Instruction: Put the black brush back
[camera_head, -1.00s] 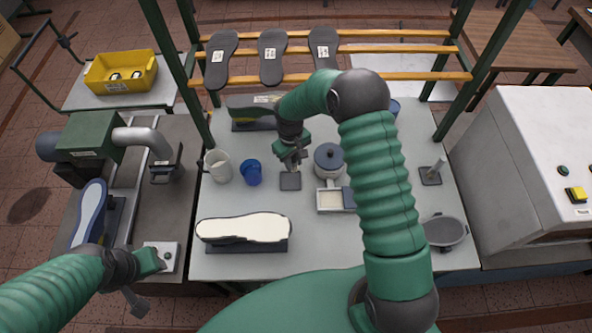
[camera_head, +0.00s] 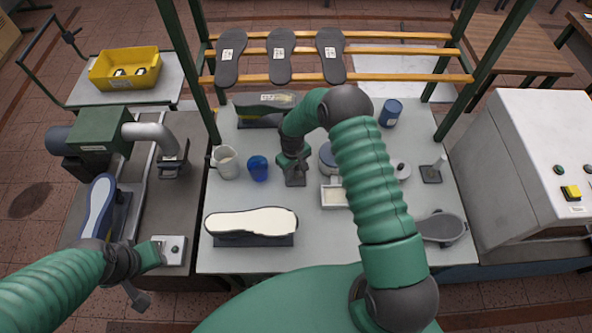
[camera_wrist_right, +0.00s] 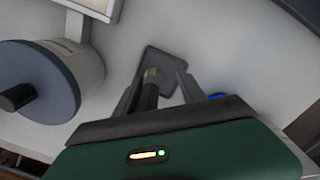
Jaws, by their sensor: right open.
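The black brush (camera_wrist_right: 148,97) shows in the right wrist view as a dark handle with a lighter band at its far end, over the dark square holder plate (camera_wrist_right: 166,57). My right gripper (camera_wrist_right: 160,76) is open, with one finger on each side of the brush. In the head view my right gripper (camera_head: 296,174) is low over the same plate (camera_head: 297,183) and hides most of the brush. I cannot tell whether the brush touches the plate. My left gripper (camera_head: 150,257) is at lower left, beside a white box with a knob; its jaws are unclear.
A blue cup (camera_head: 258,169) and a white mug (camera_head: 226,163) stand left of my right gripper. A grey pot (camera_head: 327,158) and a white tray (camera_head: 334,197) are close on its right. A pale-topped shoe last (camera_head: 252,223) lies in front. Another upright tool (camera_head: 438,165) stands farther right.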

